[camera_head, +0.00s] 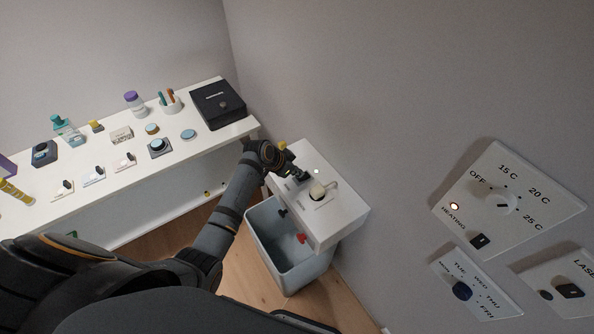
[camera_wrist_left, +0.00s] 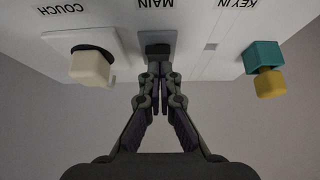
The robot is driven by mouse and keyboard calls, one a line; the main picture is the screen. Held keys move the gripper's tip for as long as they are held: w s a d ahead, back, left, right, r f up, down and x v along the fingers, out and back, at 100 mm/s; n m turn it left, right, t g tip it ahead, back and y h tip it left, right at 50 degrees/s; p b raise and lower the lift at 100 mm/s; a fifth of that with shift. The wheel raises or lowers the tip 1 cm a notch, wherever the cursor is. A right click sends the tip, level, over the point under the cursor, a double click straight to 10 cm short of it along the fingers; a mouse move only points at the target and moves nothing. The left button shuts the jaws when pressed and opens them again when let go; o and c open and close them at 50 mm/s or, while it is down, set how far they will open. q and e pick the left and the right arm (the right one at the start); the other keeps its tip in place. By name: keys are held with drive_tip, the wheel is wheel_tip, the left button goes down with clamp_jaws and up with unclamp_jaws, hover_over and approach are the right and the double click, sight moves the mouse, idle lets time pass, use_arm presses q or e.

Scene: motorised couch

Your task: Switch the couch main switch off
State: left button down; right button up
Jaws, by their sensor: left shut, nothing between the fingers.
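The couch control box (camera_head: 345,212) is a white box against the wall; it fills the top of the left wrist view. There, upside-down labels read COUCH, MAIN and KEY IN. The main switch (camera_wrist_left: 157,42) is a small dark switch by the MAIN label, partly hidden by my fingers. My left gripper (camera_head: 302,176) is over the box in the head view. Its shut, empty fingertips (camera_wrist_left: 160,78) are right at the main switch; I cannot tell whether they touch it. The switch's position is unclear. My right gripper is not in view.
The cream couch knob (camera_head: 318,190) is beside the main switch. A teal and yellow key (camera_wrist_left: 266,70) sits at the other side. A grey bin (camera_head: 268,250) stands below the box. A white shelf (camera_head: 205,145) with several objects is left; wall panels (camera_head: 500,195) are right.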

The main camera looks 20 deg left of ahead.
use_arm(q)
drive_tip(key=shift+f, duration=0.2)
drive_tip(key=shift+s+a+f+b, duration=0.1)
drive_tip(key=shift+s+f+b, duration=0.1)
drive_tip(key=shift+f+b, duration=0.55)
drive_tip(key=shift+r+t+h, duration=0.1)
drive_tip(key=shift+t+h, duration=0.3)
drive_tip(key=shift+t, duration=0.1)
drive_tip(key=shift+s+r, duration=0.1)
drive_tip(key=shift+r, duration=0.1)
drive_tip(key=shift+w, duration=0.2)
drive_tip(key=shift+w+d+r, duration=0.35)
drive_tip(key=shift+w+d, duration=0.1)
